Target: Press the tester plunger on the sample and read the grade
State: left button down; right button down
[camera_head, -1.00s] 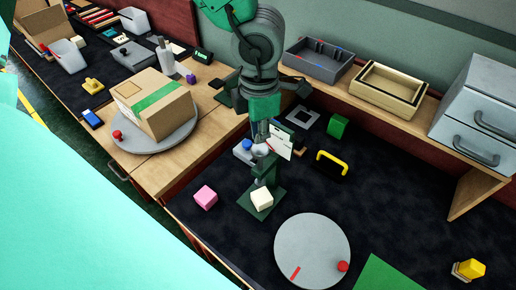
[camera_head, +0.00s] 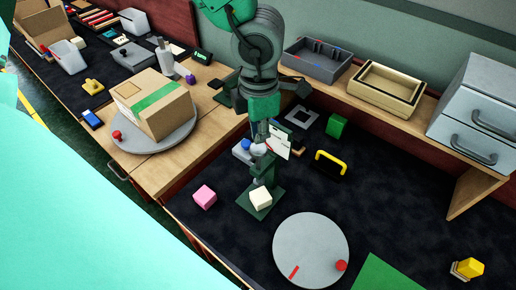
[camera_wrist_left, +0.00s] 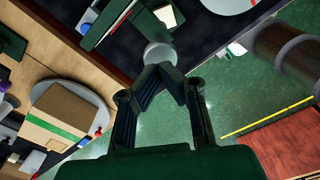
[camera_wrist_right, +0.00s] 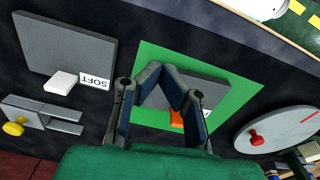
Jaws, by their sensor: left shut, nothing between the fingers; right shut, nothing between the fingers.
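The dark green tester (camera_head: 260,203) stands on the dark mat with a cream cube sample (camera_head: 262,197) on its base. The pale round plunger knob (camera_wrist_left: 159,55) sits at the tester's top, just beyond my left fingertips in the left wrist view. My left gripper (camera_head: 258,142) is shut and empty, right above or against the knob; I cannot tell whether they touch. A white card (camera_head: 279,142) stands by the tester; its writing is too small to read. My right gripper (camera_wrist_right: 164,70) is shut and empty over the green mat (camera_wrist_right: 240,95), outside the head view.
A pink cube (camera_head: 204,196) lies left of the tester. A grey turntable (camera_head: 311,250) with a red knob is in front. A yellow handle (camera_head: 330,162) and green cube (camera_head: 336,126) lie behind right. A grey board with a SOFT label (camera_wrist_right: 95,82) shows in the right wrist view.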

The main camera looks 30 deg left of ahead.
aim_at(258, 147)
pick_arm(q)
jog(key=shift+d, duration=0.2)
pick_arm(e)
jog(key=shift+d+f, duration=0.1)
jog(key=shift+d, duration=0.1)
pick_arm(q)
jog(key=shift+f, duration=0.1)
pick_arm(e)
jog(key=shift+f, duration=0.1)
